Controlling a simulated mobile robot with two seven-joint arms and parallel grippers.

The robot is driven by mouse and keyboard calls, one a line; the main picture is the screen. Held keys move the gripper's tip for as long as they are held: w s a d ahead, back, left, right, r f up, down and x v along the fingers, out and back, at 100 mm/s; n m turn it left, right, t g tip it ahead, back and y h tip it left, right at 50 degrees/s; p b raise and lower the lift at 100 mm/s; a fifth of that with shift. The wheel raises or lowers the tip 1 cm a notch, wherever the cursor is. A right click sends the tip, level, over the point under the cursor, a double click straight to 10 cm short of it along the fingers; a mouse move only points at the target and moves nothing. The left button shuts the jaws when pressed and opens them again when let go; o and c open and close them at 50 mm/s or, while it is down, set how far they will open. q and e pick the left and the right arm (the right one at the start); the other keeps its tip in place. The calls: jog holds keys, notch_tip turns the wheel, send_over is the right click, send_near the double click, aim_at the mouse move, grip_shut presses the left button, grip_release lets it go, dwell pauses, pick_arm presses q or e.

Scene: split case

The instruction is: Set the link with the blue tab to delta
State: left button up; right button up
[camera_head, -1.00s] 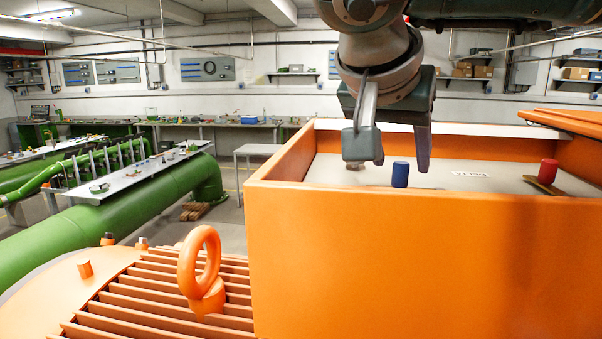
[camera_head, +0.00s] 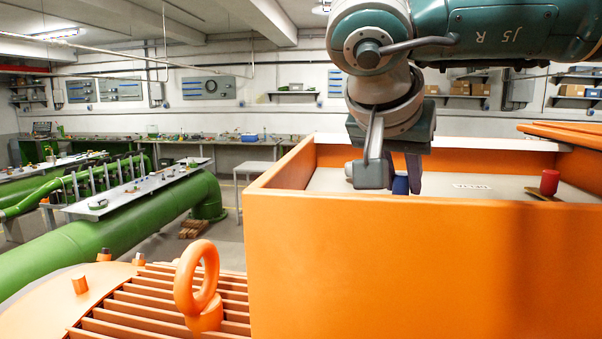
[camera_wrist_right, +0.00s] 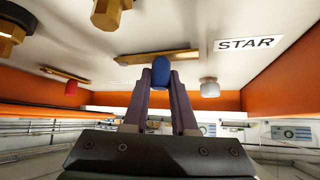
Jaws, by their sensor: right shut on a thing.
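The blue tab (camera_head: 400,186) stands up inside the orange case, between the fingers of my right gripper (camera_head: 401,180), which is shut on it. In the right wrist view the blue tab (camera_wrist_right: 161,70) sits between the fingertips of the gripper (camera_wrist_right: 160,85). A brass link (camera_wrist_right: 158,57) runs beside it along the pale panel. A label reading STAR (camera_wrist_right: 247,44) is on the panel. A red tab (camera_head: 550,182) stands on its own link at the right; it also shows in the wrist view (camera_wrist_right: 71,88). My left gripper is not in view.
The orange case wall (camera_head: 420,265) rises in front of the panel and hides its lower part. A lifting eye (camera_head: 197,285) stands at the left. Brass terminals (camera_wrist_right: 108,13) and a pale round knob (camera_wrist_right: 209,87) stick out from the panel near my fingers.

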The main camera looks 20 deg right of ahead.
grip_shut()
jog(key=shift+w+d+f+m+g+h+b, duration=0.2)
jog(key=shift+w+m+g+h+b, duration=0.15)
jog(key=shift+m+b, duration=0.55)
jog(key=shift+w+d+m+g+h+b, duration=0.15)
jog(key=shift+m+g+h+b, duration=0.1)
jog(key=shift+m+g+b, duration=0.35)
jog(key=shift+w+d+r+m+g, duration=0.2)
jog(key=shift+w+d+m+g, duration=0.1)
jog(key=shift+m+g, duration=0.45)
jog(key=shift+w+d+m+g+h, duration=0.1)
jog(key=shift+d+m+g+h, duration=0.25)
jog(key=shift+m, duration=0.3)
jog(key=o, duration=0.9)
grip_release()
jog(key=shift+c, duration=0.2)
